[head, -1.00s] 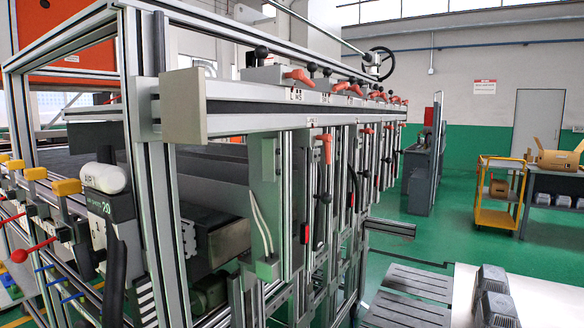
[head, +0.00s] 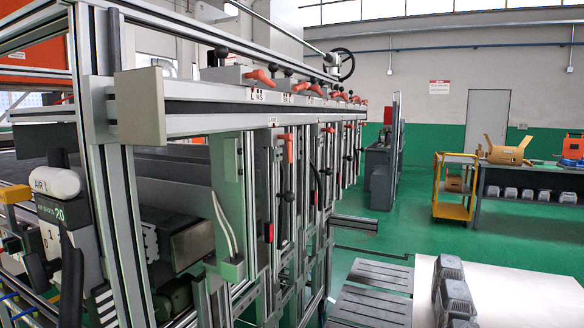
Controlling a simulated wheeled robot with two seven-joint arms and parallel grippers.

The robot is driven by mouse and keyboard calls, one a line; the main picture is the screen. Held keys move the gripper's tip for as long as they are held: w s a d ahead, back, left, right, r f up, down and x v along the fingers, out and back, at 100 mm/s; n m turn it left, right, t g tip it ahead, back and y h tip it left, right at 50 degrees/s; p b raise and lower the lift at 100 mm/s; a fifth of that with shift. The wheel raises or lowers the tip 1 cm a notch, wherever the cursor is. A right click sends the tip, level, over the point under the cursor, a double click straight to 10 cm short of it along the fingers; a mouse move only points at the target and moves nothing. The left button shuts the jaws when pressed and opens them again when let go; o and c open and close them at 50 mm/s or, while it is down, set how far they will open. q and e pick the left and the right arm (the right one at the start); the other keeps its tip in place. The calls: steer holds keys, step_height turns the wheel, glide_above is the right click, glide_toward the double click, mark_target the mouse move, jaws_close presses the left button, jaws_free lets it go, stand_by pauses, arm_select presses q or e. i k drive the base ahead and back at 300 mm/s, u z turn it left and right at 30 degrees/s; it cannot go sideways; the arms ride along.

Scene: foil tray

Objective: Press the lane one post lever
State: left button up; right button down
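A long aluminium frame machine (head: 235,95) runs away from me on the left half of the head view. An orange-red lever (head: 288,147) hangs on an upright post near the front, beside a small label (head: 272,124) too small to read surely. A black knob (head: 289,197) is below that lever. More orange levers, such as the nearest top lever (head: 262,76), lie along the upper rail by small labels. I cannot tell which lever belongs to lane one. Neither of my grippers is in view.
A grey end plate (head: 139,106) juts out near the front left. Grey motor-like blocks (head: 452,290) stand on a pale surface at the lower right, beside slatted grey panels (head: 372,300). A yellow cart (head: 454,190) stands farther back. Green floor (head: 400,235) is open between.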

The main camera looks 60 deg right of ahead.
mark_target(287, 137)
steer(key=k, duration=0.6)
steer(key=z, duration=0.8)
steer(key=i, duration=0.5)
